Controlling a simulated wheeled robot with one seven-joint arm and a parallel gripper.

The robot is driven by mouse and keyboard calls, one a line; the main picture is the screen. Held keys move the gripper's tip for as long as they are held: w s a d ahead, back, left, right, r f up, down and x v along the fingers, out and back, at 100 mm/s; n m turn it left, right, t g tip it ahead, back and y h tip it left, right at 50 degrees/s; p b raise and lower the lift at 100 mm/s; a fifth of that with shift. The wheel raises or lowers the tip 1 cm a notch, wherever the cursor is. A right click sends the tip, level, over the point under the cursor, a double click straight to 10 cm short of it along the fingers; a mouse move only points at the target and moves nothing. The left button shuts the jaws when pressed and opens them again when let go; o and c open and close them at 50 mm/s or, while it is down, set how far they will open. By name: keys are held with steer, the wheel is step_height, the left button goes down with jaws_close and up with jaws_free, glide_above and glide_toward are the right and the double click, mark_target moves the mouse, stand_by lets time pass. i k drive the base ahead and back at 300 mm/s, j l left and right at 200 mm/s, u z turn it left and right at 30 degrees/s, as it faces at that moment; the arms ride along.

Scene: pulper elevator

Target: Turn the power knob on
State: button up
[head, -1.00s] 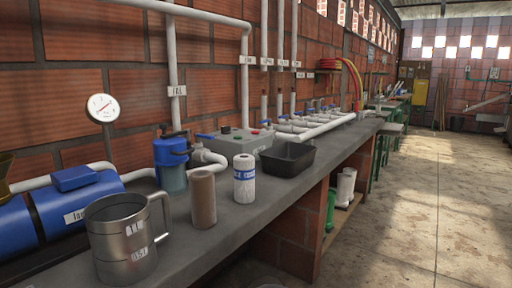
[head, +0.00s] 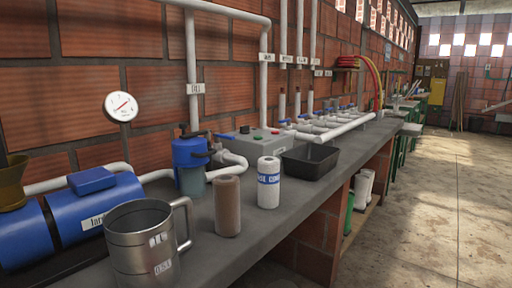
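A grey control box (head: 258,142) sits on the counter against the brick wall, near the middle of the head view. Which way the knob is turned is too small to tell. The white cartridge and the black tray stand in front of the box and cover part of its front. My gripper is not in view.
On the counter (head: 300,200) stand a steel mug (head: 140,245), a brown cartridge (head: 227,208), a white cartridge (head: 268,185), a black tray (head: 309,160), a blue filter housing (head: 190,160) and a blue pump (head: 95,205). The floor (head: 430,220) at right is clear.

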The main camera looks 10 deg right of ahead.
mark_target(244, 130)
steer(key=i+l+u, duration=0.1)
steer(key=l, duration=0.3)
steer(key=i+l+u, duration=0.15)
steer(key=l, duration=0.3)
steer(key=i+l+u, duration=0.1)
steer(key=l, duration=0.35)
steer(key=i+l+u, duration=0.15)
steer(key=l, duration=0.3)
steer(key=i+l+u, duration=0.1)
steer(key=l, duration=0.35)
steer(key=i, duration=0.05)
